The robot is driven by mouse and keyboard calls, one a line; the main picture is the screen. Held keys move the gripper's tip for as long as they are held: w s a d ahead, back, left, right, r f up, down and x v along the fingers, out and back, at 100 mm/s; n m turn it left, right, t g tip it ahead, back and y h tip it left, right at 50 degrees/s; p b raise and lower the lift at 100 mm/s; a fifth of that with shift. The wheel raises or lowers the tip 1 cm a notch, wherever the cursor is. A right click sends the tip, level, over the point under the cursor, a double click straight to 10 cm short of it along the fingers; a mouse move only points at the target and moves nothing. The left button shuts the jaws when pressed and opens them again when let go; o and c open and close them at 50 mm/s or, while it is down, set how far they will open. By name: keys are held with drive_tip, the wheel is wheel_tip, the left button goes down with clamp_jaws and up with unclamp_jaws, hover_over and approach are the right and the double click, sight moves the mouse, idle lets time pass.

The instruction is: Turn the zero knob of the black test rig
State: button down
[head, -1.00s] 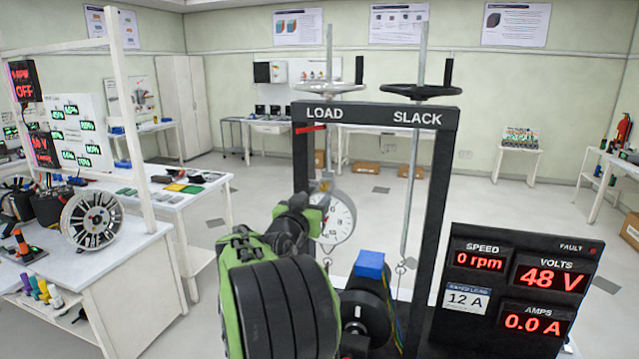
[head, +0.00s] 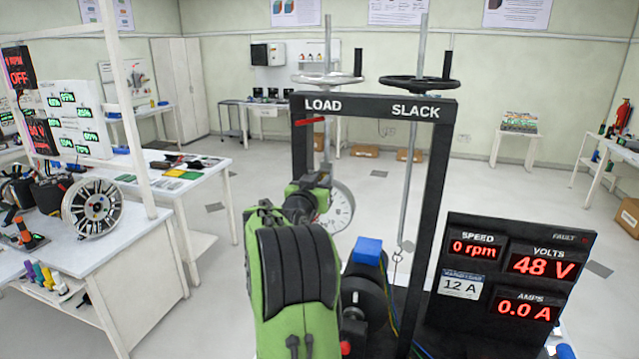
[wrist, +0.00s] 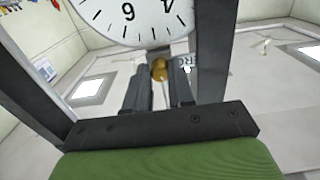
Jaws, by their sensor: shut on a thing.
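The black test rig (head: 442,200) is a frame marked LOAD and SLACK. Its white round dial (head: 342,208) hangs inside the frame on the left, partly hidden by my arm. My gripper (wrist: 162,76) is shut on this knob, with a finger on each side. In the head view my gripper is mostly hidden behind my own green and black arm.
A display panel (head: 520,275) at the right reads 0 rpm, 48 V and 0.0 A. A black motor-like wheel with a blue block (head: 367,251) sits right of my arm. Two handwheels top the frame. A white bench (head: 120,270) stands left; the floor behind is open.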

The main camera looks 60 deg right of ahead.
drive_tip(key=shift+n+b, duration=0.4)
drive_tip(key=shift+b, duration=0.35)
drive_tip(key=c, duration=1)
unclamp_jaws()
drive_tip(key=shift+o, duration=0.2)
drive_tip(key=s+a+b, duration=0.2)
drive_tip(key=a+b, duration=0.3)
drive_tip(key=a, duration=1)
drive_tip(key=shift+s+a+b, duration=0.2)
drive_tip(key=shift+a+b, duration=0.1)
drive_tip(key=shift+b, duration=0.05)
